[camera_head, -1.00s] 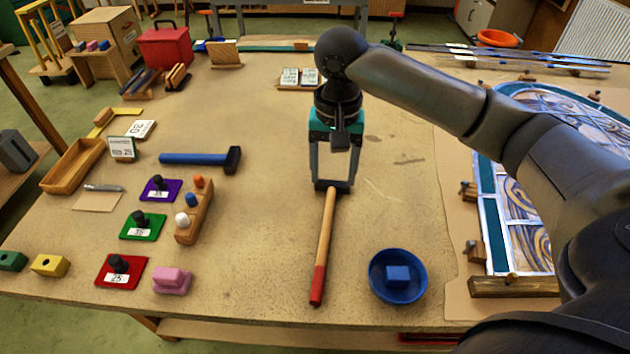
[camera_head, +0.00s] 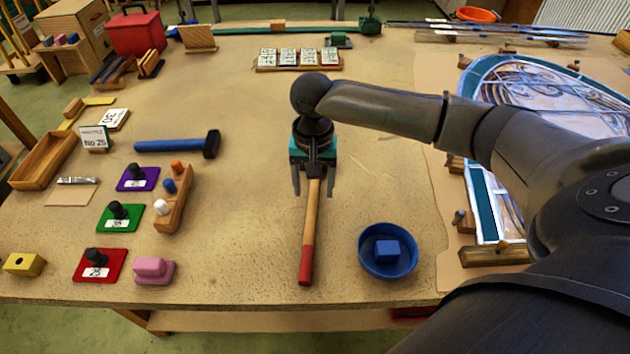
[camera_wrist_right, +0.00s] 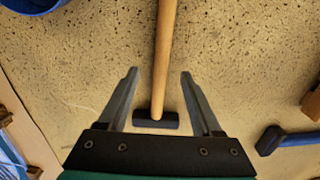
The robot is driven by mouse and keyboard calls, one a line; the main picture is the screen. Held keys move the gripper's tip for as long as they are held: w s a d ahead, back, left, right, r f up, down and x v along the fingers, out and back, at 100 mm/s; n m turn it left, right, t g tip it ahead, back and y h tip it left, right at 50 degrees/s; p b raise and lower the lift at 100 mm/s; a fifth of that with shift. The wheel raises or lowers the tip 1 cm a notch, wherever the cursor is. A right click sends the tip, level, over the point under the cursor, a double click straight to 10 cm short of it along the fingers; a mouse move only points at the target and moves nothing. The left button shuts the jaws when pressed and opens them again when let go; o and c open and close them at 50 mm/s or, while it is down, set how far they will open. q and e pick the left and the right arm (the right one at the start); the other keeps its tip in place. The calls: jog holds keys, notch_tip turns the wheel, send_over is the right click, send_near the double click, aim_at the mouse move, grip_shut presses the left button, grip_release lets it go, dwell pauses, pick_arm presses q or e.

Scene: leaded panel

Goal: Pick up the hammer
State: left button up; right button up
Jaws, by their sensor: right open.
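A hammer with a wooden handle and red grip end (camera_head: 307,235) lies on the workbench, its red end toward the near edge. Its dark head (camera_wrist_right: 157,121) shows in the right wrist view, close to the gripper's base. My right gripper (camera_head: 314,194) is open, with one finger on each side of the handle in both views. Clear gaps separate the fingers from the wood in the right wrist view (camera_wrist_right: 159,73). A second hammer with a blue handle (camera_head: 168,145) lies to the left. My left gripper is not in view.
A blue bowl (camera_head: 362,262) holding a blue block stands right of the red grip. The leaded panel (camera_head: 484,205) lies farther right. A wooden block with pegs (camera_head: 175,208) and coloured plates sit at left. The bench between the pegs and the hammer is clear.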

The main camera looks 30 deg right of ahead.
notch_tip(320, 180, down, 3)
jog(key=shift+r, duration=0.2)
grip_shut()
dwell(0.4)
jog(key=shift+r, duration=0.1)
